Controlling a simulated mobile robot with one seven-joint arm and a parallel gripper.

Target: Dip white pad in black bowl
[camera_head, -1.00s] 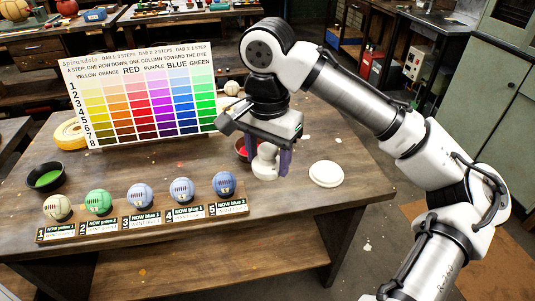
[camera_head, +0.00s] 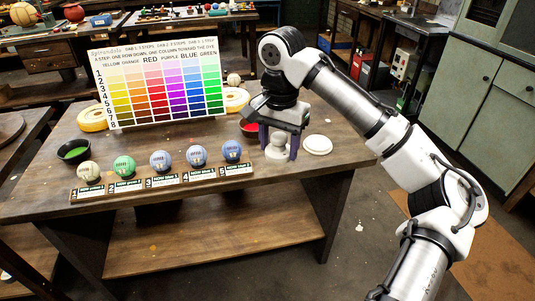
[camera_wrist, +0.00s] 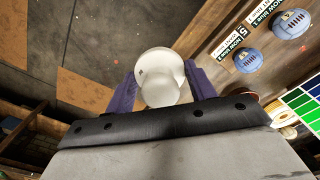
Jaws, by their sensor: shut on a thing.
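My gripper (camera_head: 279,141) is over the right part of the table, its purple fingers on either side of a white knobbed pad (camera_head: 277,151). In the wrist view the pad (camera_wrist: 158,68) sits between the fingers, its round face away from the palm. The gripper is shut on it. I cannot tell whether its underside touches the table. A black bowl (camera_head: 73,152) with green dye stands at the table's left. A dark bowl with red dye (camera_head: 249,129) stands just behind and left of my gripper, partly hidden by it.
A white round disc (camera_head: 317,145) lies right of my gripper. A labelled rack (camera_head: 165,183) with several leather balls runs along the front. A colour chart (camera_head: 160,75) stands at the back, with yellow tape rolls (camera_head: 93,118) beside it. The table's right edge is close.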

